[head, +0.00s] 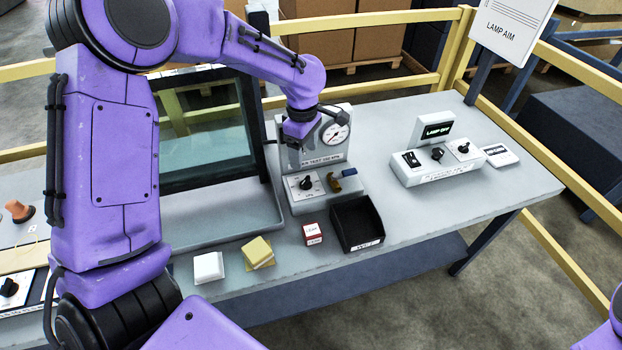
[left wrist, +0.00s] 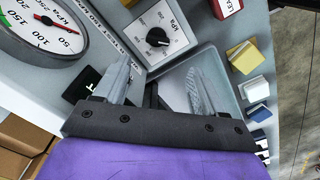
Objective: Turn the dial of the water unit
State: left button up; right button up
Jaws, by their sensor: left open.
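No label naming a water unit is readable. At the far left of the head view, a black dial (head: 9,288) sits on a white plate, partly cut off by the frame edge. My left gripper (head: 300,134) is far from it, above the gauge unit (head: 318,188), whose label appears to read an air test in kPa. That unit has a round gauge (head: 336,132) and a black dial (head: 306,183), which also shows in the left wrist view (left wrist: 158,38) on a kPa plate. The left gripper (left wrist: 158,82) is open, its fingers apart and empty. My right gripper is out of view.
A glass pane (head: 205,130) stands over a grey tray (head: 225,225). A white block (head: 208,267), yellow pads (head: 257,252), a red and white box (head: 312,234) and a black bin (head: 357,240) line the front.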

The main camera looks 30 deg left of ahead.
aim_at(306, 180)
pick_arm(q)
jog(key=f, duration=0.6)
jog(key=f+p, duration=0.1)
jog(key=f, duration=0.2)
jog(key=shift+w+d+f, duration=0.1)
jog(key=shift+w+f, duration=0.25)
jog(key=shift+f, duration=0.05)
jog(key=shift+s+f, duration=0.15)
jog(key=shift+f, duration=0.2)
jog(key=c, duration=1.1)
